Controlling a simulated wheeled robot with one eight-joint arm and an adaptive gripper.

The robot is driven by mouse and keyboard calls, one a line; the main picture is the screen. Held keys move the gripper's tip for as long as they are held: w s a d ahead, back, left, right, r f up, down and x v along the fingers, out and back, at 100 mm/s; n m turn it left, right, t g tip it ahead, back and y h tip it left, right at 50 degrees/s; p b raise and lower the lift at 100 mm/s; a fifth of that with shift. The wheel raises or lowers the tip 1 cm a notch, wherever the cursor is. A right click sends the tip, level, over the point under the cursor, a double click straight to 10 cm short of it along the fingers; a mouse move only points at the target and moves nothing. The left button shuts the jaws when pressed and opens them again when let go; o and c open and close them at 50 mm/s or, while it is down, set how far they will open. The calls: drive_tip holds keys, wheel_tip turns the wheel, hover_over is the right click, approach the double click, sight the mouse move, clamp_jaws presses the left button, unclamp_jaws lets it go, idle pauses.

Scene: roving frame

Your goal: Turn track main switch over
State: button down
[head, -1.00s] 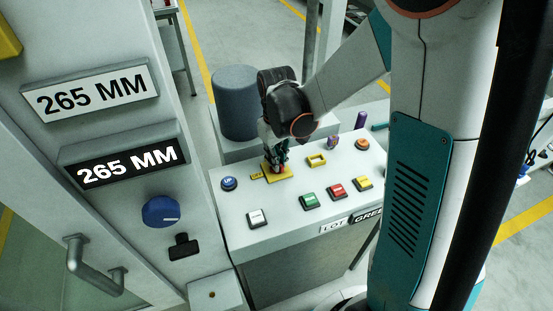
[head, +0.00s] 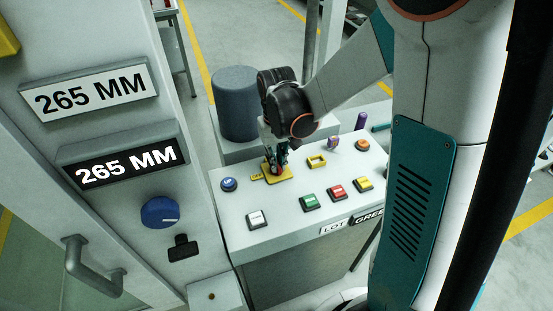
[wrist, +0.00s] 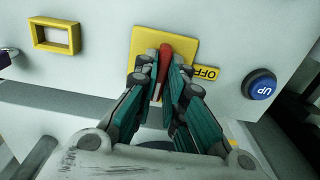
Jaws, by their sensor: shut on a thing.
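The track main switch has a yellow plate (head: 287,177) on the white panel. In the wrist view its red handle (wrist: 165,58) lies between my fingertips over the yellow plate (wrist: 146,42). My gripper (head: 276,168) is shut on the red handle from above; the wrist view shows both fingers (wrist: 162,82) against its sides. A small yellow label reading OFF (wrist: 206,73) sits beside the plate. In the head view the gripper hides most of the handle.
The panel (head: 240,208) also bears a blue UP button (head: 229,184), white, green, red and yellow buttons in front, and a yellow frame (head: 317,161). A blue-grey cylinder (head: 237,103) stands behind. A cabinet with a blue knob (head: 160,212) stands at left.

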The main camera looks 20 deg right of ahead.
drive_tip(key=c, duration=1.7)
unclamp_jaws()
wheel_tip(320, 180, up, 12)
drive_tip(key=shift+s+r+t, duration=0.7)
drive_tip(key=shift+s+t, duration=0.5)
drive_tip(key=shift+s, duration=1.3)
drive_tip(key=shift+s+r+t, duration=0.7)
drive_tip(key=shift+s+t, duration=0.5)
drive_tip(key=shift+s, duration=1.3)
drive_tip(key=shift+s+r+t, duration=0.7)
drive_tip(key=shift+s+t, duration=0.5)
drive_tip(key=shift+s, duration=1.3)
